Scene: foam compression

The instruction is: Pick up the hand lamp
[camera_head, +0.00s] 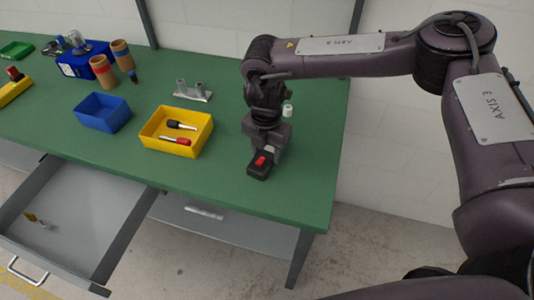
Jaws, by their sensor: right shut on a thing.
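My right gripper (264,152) reaches down over the right part of the green table, near its front edge. It is shut on a small black thing with a red part, which looks like the hand lamp (257,173). The lamp is right below the fingers, at or just above the table top; I cannot tell whether it touches the table. Its upper part is hidden by the gripper. My left gripper is not in view.
A yellow bin (152,145) with a black-handled and a red-handled tool stands left of the gripper. A blue bin (101,113), a grey metal holder (194,92) and brown cups (122,55) stand further left and back. An open drawer (75,215) juts out at the front left.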

